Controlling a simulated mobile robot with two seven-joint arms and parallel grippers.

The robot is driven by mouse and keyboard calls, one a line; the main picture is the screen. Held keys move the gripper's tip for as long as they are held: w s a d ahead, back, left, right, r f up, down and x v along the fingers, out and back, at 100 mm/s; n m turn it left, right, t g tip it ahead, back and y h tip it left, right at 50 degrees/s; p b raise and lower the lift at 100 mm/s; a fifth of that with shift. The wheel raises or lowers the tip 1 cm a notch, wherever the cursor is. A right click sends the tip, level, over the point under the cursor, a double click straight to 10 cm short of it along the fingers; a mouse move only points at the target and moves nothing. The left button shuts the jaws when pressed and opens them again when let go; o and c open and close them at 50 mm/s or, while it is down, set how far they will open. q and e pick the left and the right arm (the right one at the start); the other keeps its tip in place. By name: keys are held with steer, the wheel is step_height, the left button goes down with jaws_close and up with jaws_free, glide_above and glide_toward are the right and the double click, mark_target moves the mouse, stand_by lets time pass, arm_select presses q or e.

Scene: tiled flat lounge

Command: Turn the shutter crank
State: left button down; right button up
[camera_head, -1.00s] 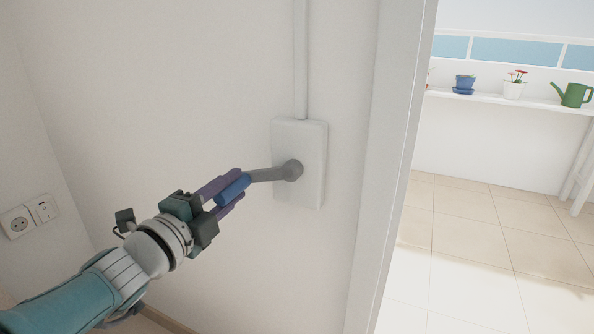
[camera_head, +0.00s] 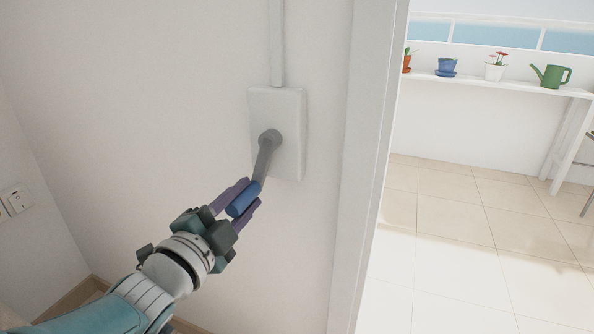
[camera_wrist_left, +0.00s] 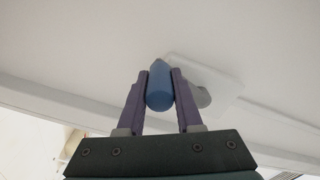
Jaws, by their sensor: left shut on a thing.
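The shutter crank has a grey arm (camera_head: 265,158) on a round hub and a blue handle (camera_head: 243,200) at its free end. The hub sits on a white wall box (camera_head: 292,110). The crank arm points down and slightly left. My left gripper (camera_head: 244,198) is shut on the blue handle, with one purple finger on each side. In the left wrist view the blue handle (camera_wrist_left: 160,86) stands between the two fingers, and the wall box (camera_wrist_left: 222,88) is partly hidden behind the right finger. My right gripper is not in view.
A white conduit (camera_head: 277,45) runs up from the box. A door frame (camera_head: 365,170) stands just right of it. Beyond the opening, a white shelf (camera_head: 500,84) holds flower pots and a green watering can (camera_head: 552,77). A wall switch plate (camera_head: 16,199) is at far left.

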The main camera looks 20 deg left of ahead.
arm_select(q)
steer(key=d+n, duration=0.3)
steer(key=shift+s, duration=0.1)
stand_by(0.4)
steer(key=c, duration=1)
jaws_free()
steer(key=shift+c, duration=0.2)
steer(key=o, duration=0.4)
steer(key=shift+f, duration=0.1)
steer(key=shift+o, duration=0.3)
steer(key=shift+a, duration=0.1)
